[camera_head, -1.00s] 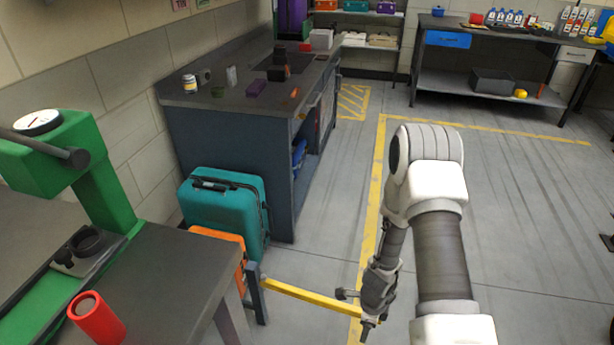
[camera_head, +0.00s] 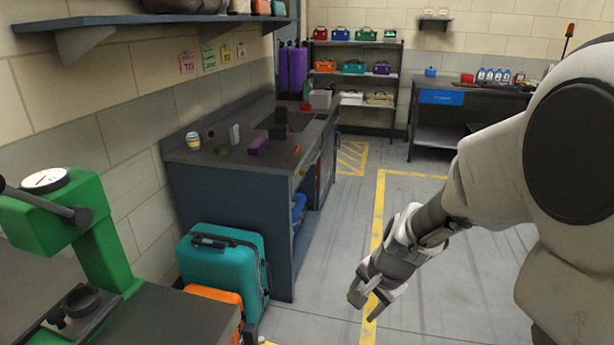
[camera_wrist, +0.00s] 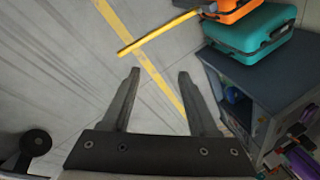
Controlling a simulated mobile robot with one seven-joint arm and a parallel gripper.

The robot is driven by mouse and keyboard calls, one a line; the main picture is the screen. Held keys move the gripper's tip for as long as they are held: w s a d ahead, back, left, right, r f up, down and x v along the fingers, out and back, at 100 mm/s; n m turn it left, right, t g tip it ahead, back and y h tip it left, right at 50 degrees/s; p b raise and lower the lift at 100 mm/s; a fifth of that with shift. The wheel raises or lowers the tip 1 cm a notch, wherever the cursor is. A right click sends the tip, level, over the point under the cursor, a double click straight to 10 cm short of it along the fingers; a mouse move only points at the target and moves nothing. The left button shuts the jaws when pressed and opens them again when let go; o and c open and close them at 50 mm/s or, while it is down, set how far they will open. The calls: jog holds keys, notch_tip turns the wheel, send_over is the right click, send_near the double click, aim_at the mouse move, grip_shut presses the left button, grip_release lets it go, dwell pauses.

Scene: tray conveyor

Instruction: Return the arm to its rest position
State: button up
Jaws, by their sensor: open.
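My gripper (camera_head: 362,300) is in the lower middle of the head view, in front of the dark cabinet bench and above the open floor. It points down and to the left. My white arm fills the right side of the head view.
A dark bench (camera_head: 232,205) with small items stands left of my gripper. A teal suitcase (camera_head: 222,268) and an orange case (camera_head: 213,296) stand before it. A green machine (camera_head: 95,235) is at the left. Shelves (camera_head: 352,92) stand at the back.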

jog(key=s+d+r+n+t+h+p, duration=0.1)
jog(key=s+d+r+n+t+h, duration=0.15)
jog(key=s+r+n, duration=1.1)
jog(key=s+r+m+p, duration=0.3)
jog(key=r+p, duration=1.2)
jog(key=r, duration=0.4)
jog(key=shift+s+d+y, duration=0.15)
jog(key=shift+s+y, duration=0.05)
jog(key=shift+y, duration=0.15)
jog(key=shift+f, duration=0.1)
